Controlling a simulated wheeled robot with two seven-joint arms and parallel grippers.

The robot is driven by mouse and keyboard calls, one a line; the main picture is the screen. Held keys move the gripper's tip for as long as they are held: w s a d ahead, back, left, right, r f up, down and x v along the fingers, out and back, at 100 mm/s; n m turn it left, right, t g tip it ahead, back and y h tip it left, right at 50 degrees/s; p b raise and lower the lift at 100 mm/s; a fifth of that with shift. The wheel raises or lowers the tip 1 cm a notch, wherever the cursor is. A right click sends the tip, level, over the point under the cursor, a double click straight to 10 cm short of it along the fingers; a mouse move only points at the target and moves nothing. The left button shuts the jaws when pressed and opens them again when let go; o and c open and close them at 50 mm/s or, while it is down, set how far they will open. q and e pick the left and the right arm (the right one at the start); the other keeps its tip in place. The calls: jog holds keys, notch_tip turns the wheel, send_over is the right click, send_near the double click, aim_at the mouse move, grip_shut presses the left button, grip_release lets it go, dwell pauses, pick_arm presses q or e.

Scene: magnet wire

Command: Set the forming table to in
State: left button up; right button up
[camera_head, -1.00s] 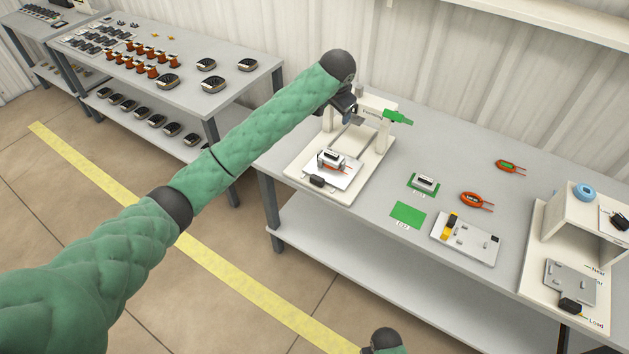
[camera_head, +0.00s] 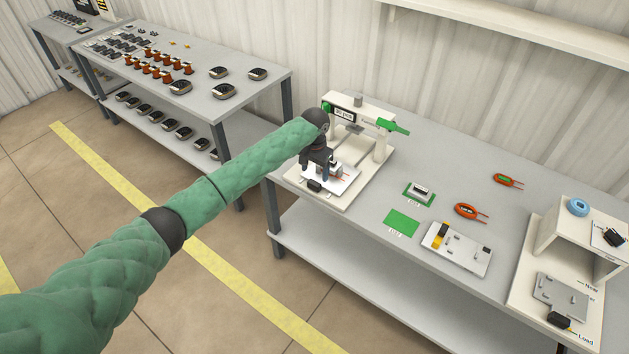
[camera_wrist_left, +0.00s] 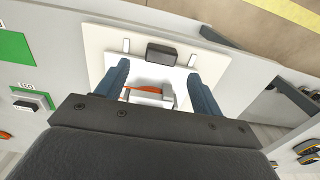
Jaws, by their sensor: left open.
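The forming table (camera_head: 345,184) is a white plate at the front of the white press base (camera_head: 346,203), forward of the upright press frame. A black block handle (camera_head: 314,186) is at its front edge and also shows in the left wrist view (camera_wrist_left: 162,54). A small grey-white part with orange leads (camera_wrist_left: 147,91) sits on the plate. My left gripper (camera_head: 318,172) is open above the plate and partly hides it. In the left wrist view its blue fingers (camera_wrist_left: 158,72) straddle the space just behind the handle, apart from it. My right gripper is not in view.
To the right are a green pad (camera_head: 401,222), a part on a green mat (camera_head: 418,194), orange coils (camera_head: 468,211) and a fixture plate (camera_head: 457,249).

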aim_at(314, 183)
pick_arm(q)
jog(key=shift+a+f+p, duration=0.1)
jog(key=shift+f+p, duration=0.7)
jog(key=shift+f, duration=2.15)
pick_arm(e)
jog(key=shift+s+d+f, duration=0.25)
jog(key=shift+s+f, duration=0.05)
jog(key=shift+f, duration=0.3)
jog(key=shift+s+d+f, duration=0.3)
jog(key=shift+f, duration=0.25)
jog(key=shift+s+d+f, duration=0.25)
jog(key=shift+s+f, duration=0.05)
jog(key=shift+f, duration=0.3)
